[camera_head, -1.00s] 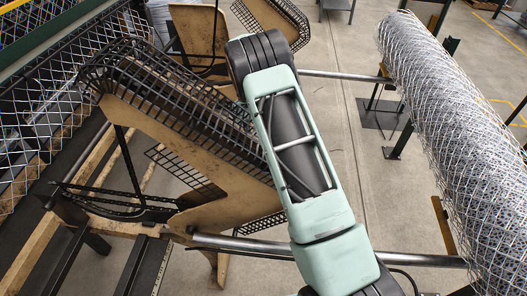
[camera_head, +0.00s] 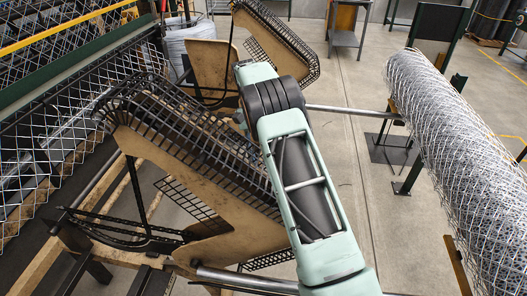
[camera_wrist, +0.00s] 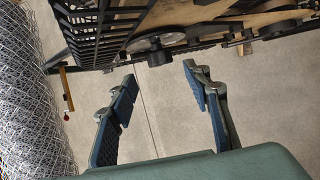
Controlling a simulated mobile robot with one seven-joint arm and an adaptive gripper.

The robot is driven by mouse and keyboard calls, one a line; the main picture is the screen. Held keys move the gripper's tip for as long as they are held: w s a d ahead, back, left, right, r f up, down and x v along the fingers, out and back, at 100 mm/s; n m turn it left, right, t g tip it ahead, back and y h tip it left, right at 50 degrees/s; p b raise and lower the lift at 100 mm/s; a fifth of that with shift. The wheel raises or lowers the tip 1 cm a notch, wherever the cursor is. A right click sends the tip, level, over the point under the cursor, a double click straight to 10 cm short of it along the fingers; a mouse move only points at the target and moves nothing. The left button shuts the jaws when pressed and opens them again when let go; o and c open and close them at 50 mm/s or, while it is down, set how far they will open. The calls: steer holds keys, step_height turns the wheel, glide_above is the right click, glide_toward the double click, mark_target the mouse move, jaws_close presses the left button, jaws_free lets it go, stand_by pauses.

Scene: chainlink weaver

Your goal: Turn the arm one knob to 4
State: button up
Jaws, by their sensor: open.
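A dark round knob-like disc (camera_wrist: 155,47) hangs under the dark slatted frame at the top of the wrist view. I cannot read any numbers on it, and cannot tell whether it is the arm one knob. My gripper (camera_wrist: 160,84) is open and empty, its two blue-padded fingers spread wide below the disc and apart from it. Another flat dark disc part (camera_wrist: 285,28) shows to the upper right. In the head view my pale green arm hides the gripper, and no knob can be made out there.
A slatted tan arm frame (camera_head: 190,190) stands left of my arm, with a second one (camera_head: 275,40) behind. A wire mesh roll (camera_head: 465,165) lies at the right. A metal bar (camera_head: 355,111) runs toward it. Bare floor (camera_head: 350,200) lies between.

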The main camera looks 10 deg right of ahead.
steer(key=shift+v, duration=1.9)
steer(key=shift+r, duration=0.1)
